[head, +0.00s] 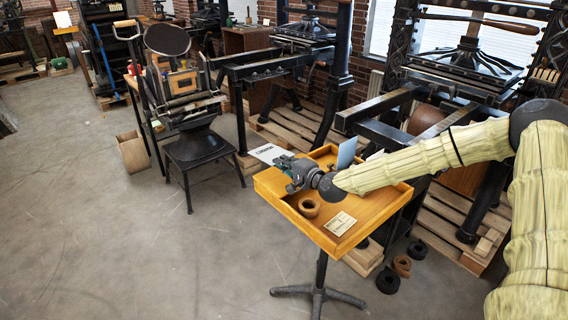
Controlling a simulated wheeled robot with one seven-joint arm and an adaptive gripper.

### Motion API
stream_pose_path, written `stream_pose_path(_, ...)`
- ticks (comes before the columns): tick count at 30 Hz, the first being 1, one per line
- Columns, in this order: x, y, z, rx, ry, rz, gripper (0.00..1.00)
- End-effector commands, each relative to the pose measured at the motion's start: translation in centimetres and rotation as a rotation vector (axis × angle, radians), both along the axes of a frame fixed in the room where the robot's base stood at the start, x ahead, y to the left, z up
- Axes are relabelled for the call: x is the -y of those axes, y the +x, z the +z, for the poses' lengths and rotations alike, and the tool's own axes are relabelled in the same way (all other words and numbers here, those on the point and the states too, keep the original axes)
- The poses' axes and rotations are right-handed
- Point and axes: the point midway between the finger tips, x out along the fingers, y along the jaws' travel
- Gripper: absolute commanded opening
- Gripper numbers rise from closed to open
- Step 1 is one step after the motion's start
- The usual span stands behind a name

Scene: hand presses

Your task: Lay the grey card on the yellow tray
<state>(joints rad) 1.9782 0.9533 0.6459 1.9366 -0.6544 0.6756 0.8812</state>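A pale grey card (266,152) with dark lettering is at the tips of my gripper (281,161). It sticks out past the back left edge of the yellow tray (284,207), with no support visible under it. My gripper reaches over the tray from the right and appears shut on the card's near edge; the fingertips are small and partly hidden. The tray is a shallow orange-yellow wooden box on a dark pedestal stand. My arm covers part of its back half.
In the tray are a brown ring (309,208), a cream printed card (340,223) and an upright blue card (346,153) at the back. Black rings (388,280) lie on the floor to the right. Presses stand behind. The tray's left part is bare.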

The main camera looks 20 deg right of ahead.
Motion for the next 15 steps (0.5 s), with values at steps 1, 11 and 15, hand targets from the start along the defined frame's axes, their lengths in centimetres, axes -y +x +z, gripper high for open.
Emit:
stream_pose_path(1, 0.1, 0.0, -0.4, -0.001, 0.0, -0.001, 0.0)
stream_pose_path(11, 0.3, -0.1, -2.8, -0.001, 0.0, -0.004, 0.0)
stream_pose_path(15, 0.3, -0.1, -3.8, -0.001, -0.001, -0.004, 0.0)
